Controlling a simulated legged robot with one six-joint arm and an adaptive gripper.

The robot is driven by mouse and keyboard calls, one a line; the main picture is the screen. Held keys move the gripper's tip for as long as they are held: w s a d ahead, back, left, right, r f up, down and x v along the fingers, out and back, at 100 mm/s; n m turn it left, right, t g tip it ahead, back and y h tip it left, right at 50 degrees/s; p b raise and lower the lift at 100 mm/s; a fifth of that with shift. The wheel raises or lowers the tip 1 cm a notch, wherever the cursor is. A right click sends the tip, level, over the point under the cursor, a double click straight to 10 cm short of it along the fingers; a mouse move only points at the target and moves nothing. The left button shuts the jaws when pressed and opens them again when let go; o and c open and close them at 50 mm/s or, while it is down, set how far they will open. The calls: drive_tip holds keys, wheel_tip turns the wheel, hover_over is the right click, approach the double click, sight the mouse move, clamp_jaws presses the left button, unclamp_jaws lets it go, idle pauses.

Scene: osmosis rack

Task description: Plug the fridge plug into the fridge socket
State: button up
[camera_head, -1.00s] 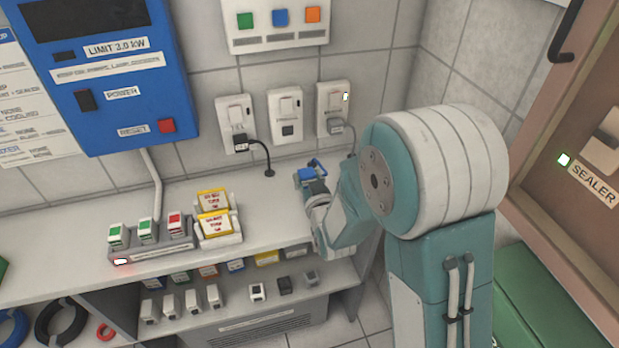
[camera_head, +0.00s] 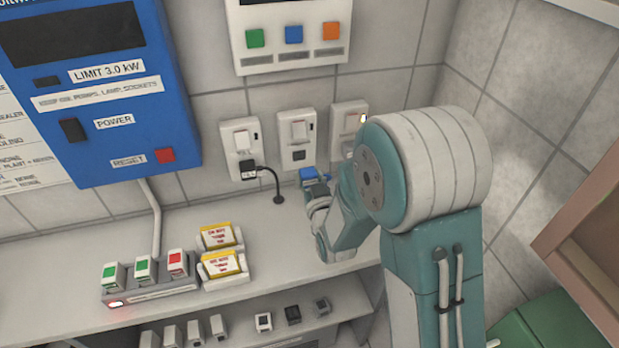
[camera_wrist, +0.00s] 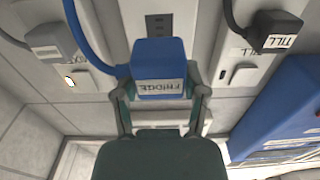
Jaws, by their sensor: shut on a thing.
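The blue fridge plug (camera_wrist: 160,62), labelled FRIDGE, is between the two fingers of my gripper (camera_wrist: 160,95), which is shut on it. A blue cord runs from it to the upper left in the wrist view. The head view shows the plug (camera_head: 310,174) and my gripper (camera_head: 318,190) below and slightly right of the middle wall socket (camera_head: 298,140). That socket (camera_wrist: 160,22) has an empty dark outlet and lies just beyond the plug in the wrist view. Its label is not visible, and I cannot tell the exact gap.
A black TILL plug (camera_head: 248,171) sits in the left socket (camera_head: 236,135). A grey plug (camera_wrist: 50,42) is in the socket on the other side, largely hidden by my arm in the head view. Yellow-topped card boxes (camera_head: 222,265) stand on the counter (camera_head: 60,270).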

sight(299, 153)
drive_tip(key=shift+x, duration=2.7)
drive_tip(key=shift+w+a, duration=0.15)
drive_tip(key=shift+w, duration=0.4)
drive_tip(key=o, duration=1.1)
drive_tip(key=shift+o, duration=0.2)
drive_tip(key=v, duration=1.2)
